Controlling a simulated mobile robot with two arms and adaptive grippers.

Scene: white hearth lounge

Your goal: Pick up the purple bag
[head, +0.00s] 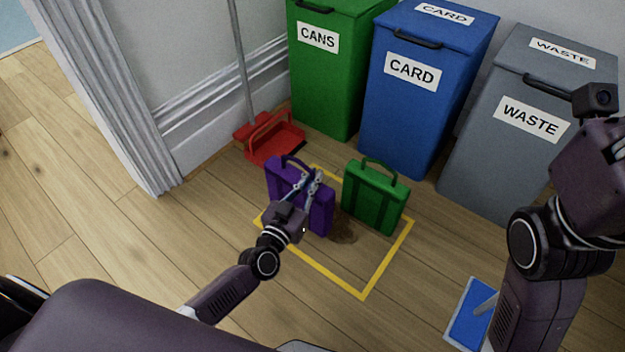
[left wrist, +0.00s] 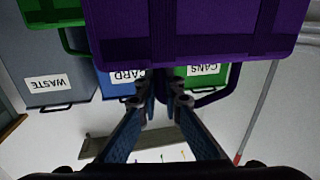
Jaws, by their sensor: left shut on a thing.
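The purple bag (head: 283,184) is upright inside the yellow floor outline, left of the green bag (head: 375,197). My left gripper (head: 309,179) is at the purple bag's top, by its dark handle, and is shut on it. In the left wrist view the purple bag (left wrist: 200,32) fills the top of the picture, and the fingertips (left wrist: 160,88) meet at its handle. The fingers partly hide the handle. I cannot tell whether the bag's base touches the floor. My right arm is at the right of the head view; its fingers do not show.
Green cans (head: 325,85), blue card (head: 412,110) and grey waste (head: 510,150) bins line the wall behind. A red dustpan (head: 275,138) with a long handle stands behind the purple bag. A blue dustpan-like thing (head: 470,318) lies at lower right. Floor at left is clear.

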